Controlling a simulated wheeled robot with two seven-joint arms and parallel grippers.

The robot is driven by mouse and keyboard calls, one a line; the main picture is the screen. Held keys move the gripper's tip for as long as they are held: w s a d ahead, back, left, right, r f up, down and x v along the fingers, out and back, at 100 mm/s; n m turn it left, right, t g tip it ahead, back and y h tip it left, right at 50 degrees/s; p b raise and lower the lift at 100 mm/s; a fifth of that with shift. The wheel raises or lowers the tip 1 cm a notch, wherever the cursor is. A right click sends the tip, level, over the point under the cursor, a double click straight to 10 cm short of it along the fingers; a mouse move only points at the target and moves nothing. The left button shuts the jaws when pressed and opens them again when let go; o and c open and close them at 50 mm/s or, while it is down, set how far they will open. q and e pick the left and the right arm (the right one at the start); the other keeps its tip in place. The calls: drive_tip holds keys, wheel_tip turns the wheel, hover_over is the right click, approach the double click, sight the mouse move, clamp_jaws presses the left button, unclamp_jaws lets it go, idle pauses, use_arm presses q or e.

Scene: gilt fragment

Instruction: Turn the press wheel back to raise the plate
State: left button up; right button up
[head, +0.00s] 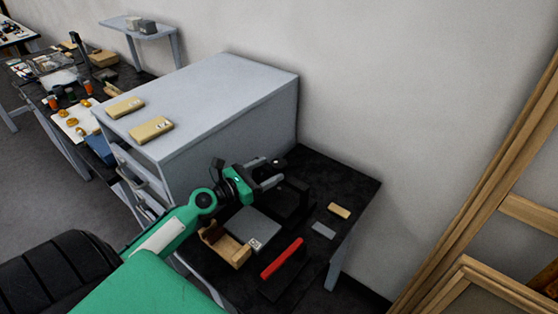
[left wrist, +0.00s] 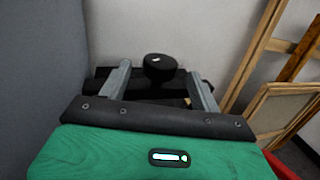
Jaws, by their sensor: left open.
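A black press (head: 288,203) stands on the dark table, close beside the grey cabinet. Its round black wheel (left wrist: 160,68) shows in the left wrist view above a dark crossbar (left wrist: 135,84). My left gripper (head: 276,169) is open, with its two grey fingers reaching over the top of the press. In the left wrist view the wheel appears between the fingers, with a visible gap on each side. I see no clear contact. The press plate is not clearly visible, as the dark parts and my gripper hide it. My right gripper is not in view.
The grey cabinet (head: 215,100) rises left of the press. On the dark table (head: 345,180) lie a grey block (head: 250,226), a wooden box (head: 236,257), a red bar (head: 282,258) and small pieces (head: 339,211). Wooden frames (head: 480,190) lean at right.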

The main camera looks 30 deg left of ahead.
sight(272, 168)
use_arm(q)
drive_tip(key=shift+p+x, duration=0.5)
drive_tip(key=shift+x, duration=1.8)
drive_tip(key=c, duration=1)
